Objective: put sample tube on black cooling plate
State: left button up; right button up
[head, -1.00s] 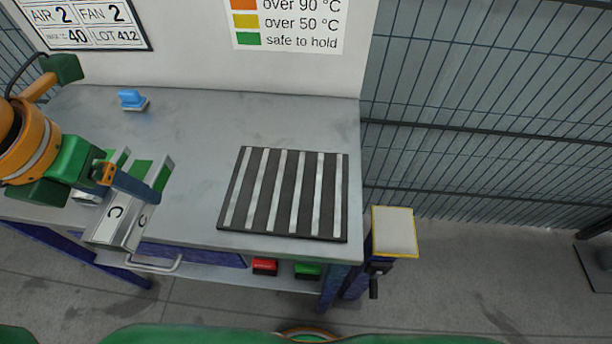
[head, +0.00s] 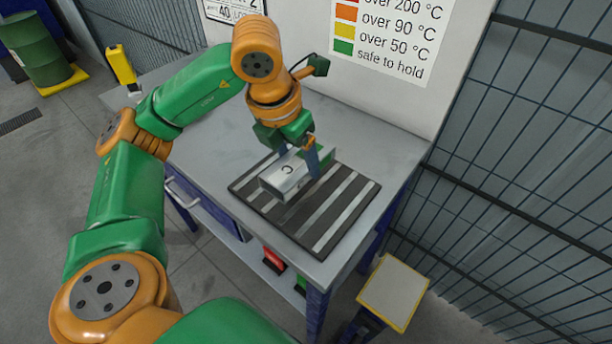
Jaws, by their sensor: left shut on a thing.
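The sample tube (head: 284,179) is a silver, square-sided metal piece with a dark C-shaped mark and green at its far end. My left gripper (head: 299,164) is shut on it, with one blue finger on each side. The tube is over the far left part of the black cooling plate (head: 318,224), a dark slab with several light strips. I cannot tell whether the tube touches the plate. The tube and gripper hide part of the plate. My right gripper is not in view.
The grey table (head: 215,150) is clear left of the plate. A wall panel with a temperature chart (head: 390,35) stands behind. A yellow-edged pad (head: 394,292) is off the table's right end, near a wire fence (head: 540,150). Red (head: 273,260) and green boxes sit below.

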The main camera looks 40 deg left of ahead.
aim_at(303, 171)
pick_arm(q)
jog(key=x, duration=0.4)
jog(key=shift+d+f, duration=0.15)
jog(key=shift+f, duration=0.15)
jog(key=shift+f, duration=0.1)
jog(key=shift+f, duration=0.15)
jog(key=o, duration=1.5)
jog(key=shift+r+p, duration=0.35)
jog(key=shift+r, duration=0.1)
jog(key=v, duration=0.6)
jog(key=p+v, duration=0.2)
jog(key=v, duration=0.3)
jog(key=shift+s+r, duration=0.1)
jog(key=shift+r, duration=0.05)
jog(key=shift+s+r, duration=0.1)
jog(key=shift+s, duration=0.05)
